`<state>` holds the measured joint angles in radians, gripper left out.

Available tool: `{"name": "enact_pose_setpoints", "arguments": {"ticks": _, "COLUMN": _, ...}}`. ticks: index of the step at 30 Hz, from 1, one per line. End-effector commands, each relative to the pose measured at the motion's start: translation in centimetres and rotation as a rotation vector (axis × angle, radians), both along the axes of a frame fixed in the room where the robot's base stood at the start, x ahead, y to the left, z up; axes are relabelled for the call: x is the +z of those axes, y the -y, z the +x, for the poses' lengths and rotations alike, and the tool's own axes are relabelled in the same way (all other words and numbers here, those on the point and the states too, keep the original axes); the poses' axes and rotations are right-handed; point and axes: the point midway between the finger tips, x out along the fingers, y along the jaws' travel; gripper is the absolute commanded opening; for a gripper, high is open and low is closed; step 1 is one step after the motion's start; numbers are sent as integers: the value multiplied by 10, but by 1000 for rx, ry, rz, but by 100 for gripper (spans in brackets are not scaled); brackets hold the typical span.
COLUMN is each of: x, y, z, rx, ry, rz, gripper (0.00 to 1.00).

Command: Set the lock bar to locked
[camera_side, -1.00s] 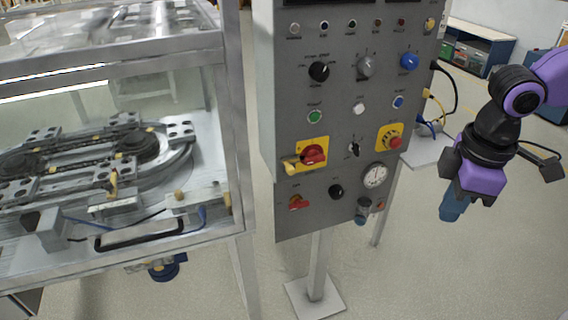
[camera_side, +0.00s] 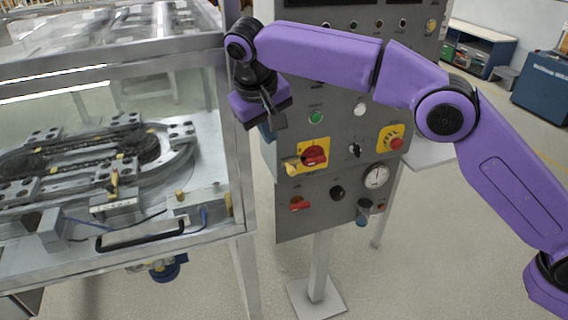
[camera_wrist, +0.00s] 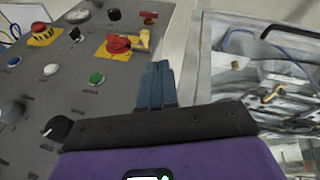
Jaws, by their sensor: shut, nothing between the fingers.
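A small tan bar (camera_side: 291,168), which looks like the lock bar, sits at the left edge of the red rotary switch (camera_side: 314,154) on its yellow plate. In the wrist view the tan bar (camera_wrist: 144,39) stands beside the red switch (camera_wrist: 117,43), beyond my fingertips. I cannot read whether it is locked. My gripper (camera_side: 265,132) is at the panel's left edge, above and left of the bar and apart from it. Its blue fingers (camera_wrist: 160,66) are together and empty, and partly hidden in the side view.
The grey control panel (camera_side: 290,222) carries several knobs and buttons, with a yellow-plated red knob (camera_side: 395,142) to the right. A metal-framed glass enclosure (camera_side: 240,190) with the ring track stands close on the left. A narrow gap separates it from the panel.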

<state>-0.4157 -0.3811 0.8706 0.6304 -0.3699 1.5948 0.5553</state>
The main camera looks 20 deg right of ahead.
Motion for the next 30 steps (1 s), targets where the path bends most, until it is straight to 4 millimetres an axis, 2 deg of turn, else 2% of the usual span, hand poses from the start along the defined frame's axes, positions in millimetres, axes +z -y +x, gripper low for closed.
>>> {"name": "enact_pose_setpoints", "arguments": {"ticks": 6, "x": -15, "y": -10, "z": 21, "rx": -166, "ry": 63, "rz": -3, "gripper": 0}}
{"name": "enact_pose_setpoints", "arguments": {"ticks": 12, "x": -21, "y": -9, "z": 26, "rx": -251, "ry": 96, "rz": -3, "gripper": 0}}
{"name": "enact_pose_setpoints", "arguments": {"ticks": 20, "x": -25, "y": -7, "z": 29, "rx": -265, "ry": 101, "rz": -3, "gripper": 0}}
{"name": "enact_pose_setpoints", "arguments": {"ticks": 30, "x": -41, "y": -2, "z": 34, "rx": -263, "ry": 99, "rz": -4, "gripper": 0}}
